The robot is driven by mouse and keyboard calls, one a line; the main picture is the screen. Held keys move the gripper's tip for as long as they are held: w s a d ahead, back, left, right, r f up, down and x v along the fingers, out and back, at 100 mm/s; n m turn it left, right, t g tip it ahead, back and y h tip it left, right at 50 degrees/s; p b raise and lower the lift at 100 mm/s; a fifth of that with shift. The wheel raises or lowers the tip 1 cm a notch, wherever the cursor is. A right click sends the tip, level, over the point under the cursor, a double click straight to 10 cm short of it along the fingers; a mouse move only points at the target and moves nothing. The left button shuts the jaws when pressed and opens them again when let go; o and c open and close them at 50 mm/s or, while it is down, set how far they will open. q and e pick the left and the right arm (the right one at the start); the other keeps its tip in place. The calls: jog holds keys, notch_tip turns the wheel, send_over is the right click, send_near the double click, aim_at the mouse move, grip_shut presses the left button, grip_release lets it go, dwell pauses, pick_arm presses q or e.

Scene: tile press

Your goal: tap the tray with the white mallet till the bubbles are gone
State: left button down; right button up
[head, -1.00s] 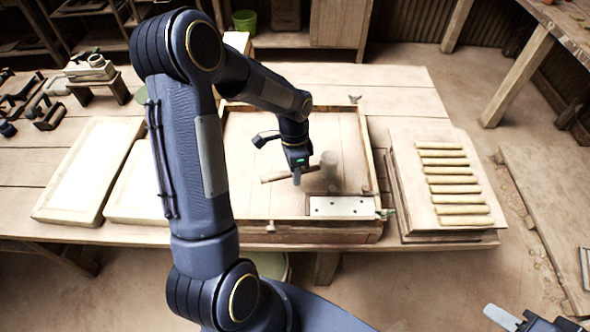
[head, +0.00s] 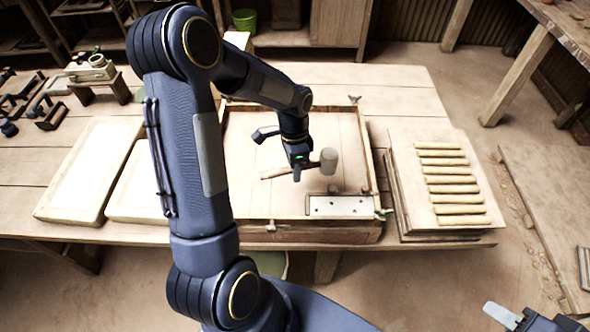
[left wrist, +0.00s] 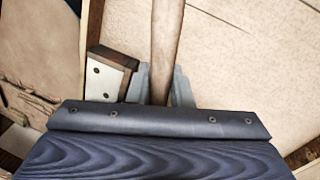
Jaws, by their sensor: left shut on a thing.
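My left gripper (head: 298,172) is shut on the wooden handle of the mallet and holds it over the shallow wood-framed tray. In the left wrist view, the handle (left wrist: 166,45) runs up between the fingers (left wrist: 160,85); the head is out of that view. The tray (head: 375,160) has a wooden rim and a pale floor; my left arm covers its left side. I cannot make out bubbles. My right gripper (head: 515,318) is partly visible at the lower right.
A metal plate with dark holes (head: 340,206) is at the tray's front right corner. Two white slabs (head: 90,165) lie left of the tray. A board with several yellowish rolls (head: 450,180) lies to the right. Tools and a small stand (head: 97,86) occupy the back left.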

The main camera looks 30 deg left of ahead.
aim_at(295, 187)
pick_arm(q)
jog(key=shift+r, duration=0.15)
notch_tip(295, 187, down, 6)
jog(key=b, duration=0.5)
jog(key=shift+r+p, duration=0.5)
jog(key=shift+r, duration=0.15)
notch_tip(295, 187, up, 5)
jog(key=p, duration=0.3)
jog(key=shift+f, duration=0.3)
